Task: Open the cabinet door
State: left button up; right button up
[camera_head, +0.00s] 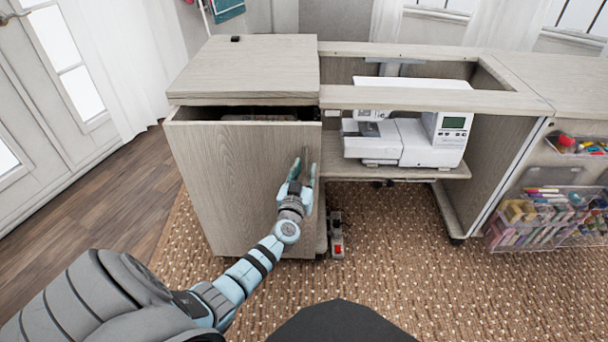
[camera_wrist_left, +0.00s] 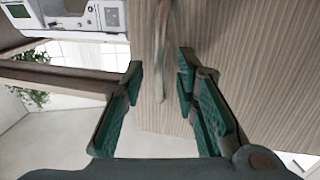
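The cabinet door (camera_head: 235,180) is a wood-grain front panel under the cabinet top at the left. Its upper edge stands forward of the top, with a dark gap behind it. My left gripper (camera_head: 304,170) is at the door's right edge, in front of its upper half. In the left wrist view, the gripper (camera_wrist_left: 155,92) has its green-padded fingers spread apart. A thin pale handle (camera_wrist_left: 162,55) runs along the door panel (camera_wrist_left: 225,45) and lies between the fingers, with space on both sides. Whether it is level with the pads is unclear. My right gripper is not in view.
A white sewing machine (camera_head: 410,138) sits on a shelf in the open bay to the right. A foot pedal (camera_head: 337,238) lies on the rug (camera_head: 385,270) by the door's lower right. Clear bins (camera_head: 540,215) hang farther right. Floor at the left is free.

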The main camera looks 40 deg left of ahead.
pick_arm(q)
jog(key=shift+c, duration=0.4)
grip_shut()
jog(key=shift+s, duration=0.1)
